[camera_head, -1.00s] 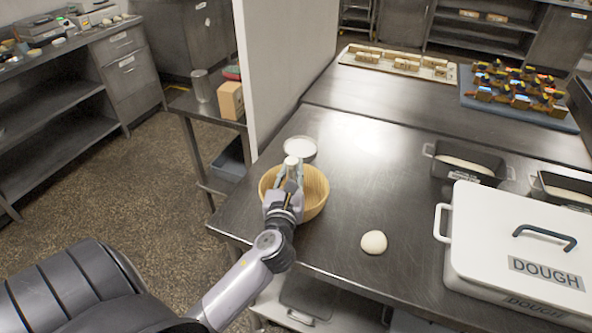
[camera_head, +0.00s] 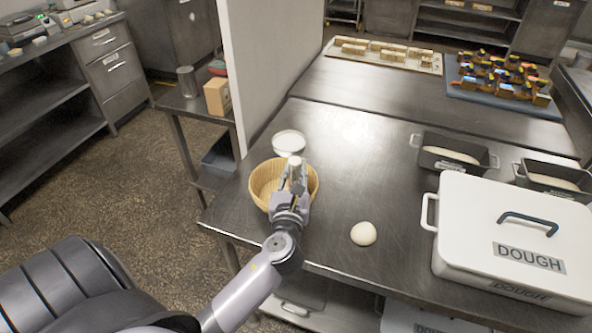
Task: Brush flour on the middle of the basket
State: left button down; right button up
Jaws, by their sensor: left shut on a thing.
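The round woven basket (camera_head: 262,199) stands on the steel table near its left front edge. A round dish of white flour (camera_head: 289,141) sits just behind it. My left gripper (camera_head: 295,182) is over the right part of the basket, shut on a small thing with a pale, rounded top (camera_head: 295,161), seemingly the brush. The gripper hides the brush's lower end and part of the basket, so I cannot tell whether the brush touches the basket. No flour can be made out on the visible inside of the basket. My right gripper is not in view.
A dough ball (camera_head: 363,233) lies right of the basket. A white lidded DOUGH box (camera_head: 470,222) and dark loaf pans (camera_head: 428,160) stand further right. A pale wall panel (camera_head: 268,60) rises at the table's left edge. The middle of the steel table (camera_head: 365,160) is clear.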

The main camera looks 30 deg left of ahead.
pick_arm(q)
jog(key=shift+s+a+p, duration=0.6)
jog(key=shift+s+a, duration=0.95)
jog(key=shift+a, duration=0.1)
jog(key=shift+w+d, duration=0.2)
jog(key=shift+d, duration=0.8)
jog(key=shift+w+d, duration=0.15)
jog(key=shift+d, duration=0.85)
jog(key=shift+d+p, duration=0.15)
jog(key=shift+p, duration=0.3)
jog(key=shift+a+p, duration=0.55)
jog(key=shift+a, duration=1.65)
jog(key=shift+d, duration=2.2)
